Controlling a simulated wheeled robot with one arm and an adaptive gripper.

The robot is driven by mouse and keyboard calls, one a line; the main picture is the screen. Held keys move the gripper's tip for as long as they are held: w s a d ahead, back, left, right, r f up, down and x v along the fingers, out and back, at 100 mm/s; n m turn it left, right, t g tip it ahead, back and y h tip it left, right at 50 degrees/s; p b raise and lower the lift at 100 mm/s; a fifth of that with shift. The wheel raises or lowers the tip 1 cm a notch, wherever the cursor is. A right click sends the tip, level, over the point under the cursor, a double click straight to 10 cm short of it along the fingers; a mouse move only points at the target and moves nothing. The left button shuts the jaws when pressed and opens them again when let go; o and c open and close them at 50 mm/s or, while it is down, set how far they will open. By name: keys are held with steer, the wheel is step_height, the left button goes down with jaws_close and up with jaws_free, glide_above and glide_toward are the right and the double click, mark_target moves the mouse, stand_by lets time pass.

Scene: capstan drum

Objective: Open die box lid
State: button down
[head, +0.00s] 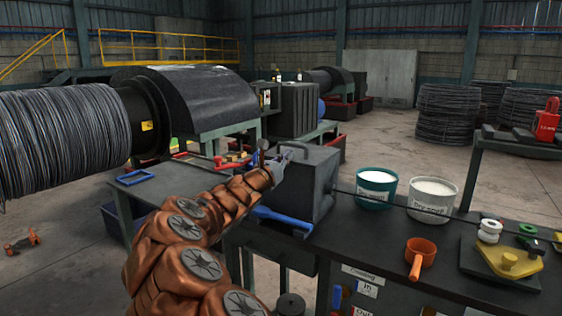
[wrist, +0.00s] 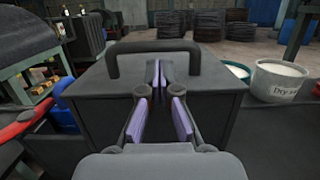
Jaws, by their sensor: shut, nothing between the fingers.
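The die box (head: 302,187) is a dark grey box on the workbench, with a wire running out of its right side. Its lid looks closed, and a dark arched handle (wrist: 152,46) on top shows in the wrist view. The die box (wrist: 208,112) fills the middle of that view. My gripper (head: 284,156) is at the top left of the box in the head view. In the wrist view my gripper (wrist: 160,72) points at the lid, its purple-padded fingers shut and empty, the tips just below the handle bar. I cannot tell whether they touch the handle or lid.
A teal-and-white bucket (head: 376,187) and a white bucket (head: 432,199) stand right of the box. An orange ladle-like cup (head: 420,254) and a yellow plate (head: 508,260) are nearer the right. A blue bar (head: 281,218) lies before the box. A wire drum (head: 60,140) is at left.

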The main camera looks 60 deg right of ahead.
steer(key=shift+d+r, duration=0.2)
steer(key=shift+d, duration=0.4)
steer(key=shift+r+p, duration=0.4)
steer(key=shift+p, duration=0.3)
steer(key=shift+w+r+y+p, duration=0.1)
steer(key=shift+y+p, duration=0.2)
